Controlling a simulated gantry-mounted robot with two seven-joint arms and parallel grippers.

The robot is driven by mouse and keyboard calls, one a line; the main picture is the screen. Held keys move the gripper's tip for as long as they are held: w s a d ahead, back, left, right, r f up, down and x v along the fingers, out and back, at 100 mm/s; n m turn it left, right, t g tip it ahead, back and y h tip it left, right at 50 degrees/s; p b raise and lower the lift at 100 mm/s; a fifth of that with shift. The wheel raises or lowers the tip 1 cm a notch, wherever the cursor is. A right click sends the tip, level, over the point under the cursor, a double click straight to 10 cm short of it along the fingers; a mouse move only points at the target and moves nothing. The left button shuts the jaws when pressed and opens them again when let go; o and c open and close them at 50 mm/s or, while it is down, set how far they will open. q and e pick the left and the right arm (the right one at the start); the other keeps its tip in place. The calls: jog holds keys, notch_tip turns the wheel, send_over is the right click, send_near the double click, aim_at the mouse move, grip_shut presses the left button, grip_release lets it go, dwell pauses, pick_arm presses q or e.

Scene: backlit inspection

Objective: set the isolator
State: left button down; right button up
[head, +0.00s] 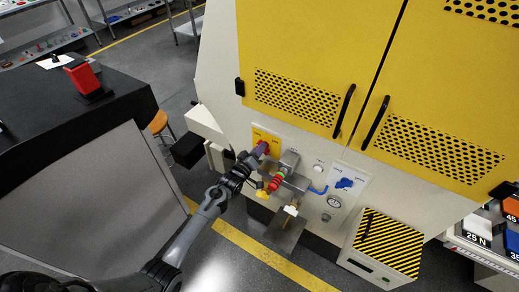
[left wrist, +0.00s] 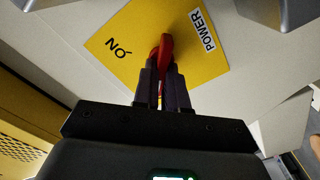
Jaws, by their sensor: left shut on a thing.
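The isolator has a red handle (left wrist: 166,46) on a yellow plate (left wrist: 118,45) marked POWER and ON. In the left wrist view the handle stands edge-on between my left gripper's dark fingers (left wrist: 162,80), which are shut on it. In the head view the yellow plate (head: 267,139) is on the cream lower front of the yellow cabinet. My left gripper (head: 259,151) reaches it from the lower left and hides most of the handle. The handle's far side and pivot are hidden. My right gripper is not in view.
Close right of my left gripper are a red part (head: 277,180), a yellow part (head: 262,194) and a small metal shelf (head: 287,232). A dark bench (head: 120,100) is left.

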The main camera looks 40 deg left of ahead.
pick_arm(q)
jog(key=shift+m, duration=0.3)
jog(key=m+p, duration=0.1)
jog(key=m, duration=0.1)
jog(key=shift+m, duration=0.4)
jog(key=m, duration=0.5)
jog(key=shift+d+p, duration=0.25)
jog(key=shift+p, duration=0.15)
jog(key=m, duration=0.5)
jog(key=shift+d, duration=0.15)
jog(key=m, duration=0.3)
jog(key=shift+d+f+p, duration=0.1)
jog(key=shift+f+p, duration=0.05)
jog(key=shift+p, duration=0.2)
jog(key=shift+m, duration=0.7)
jog(key=shift+f, duration=0.1)
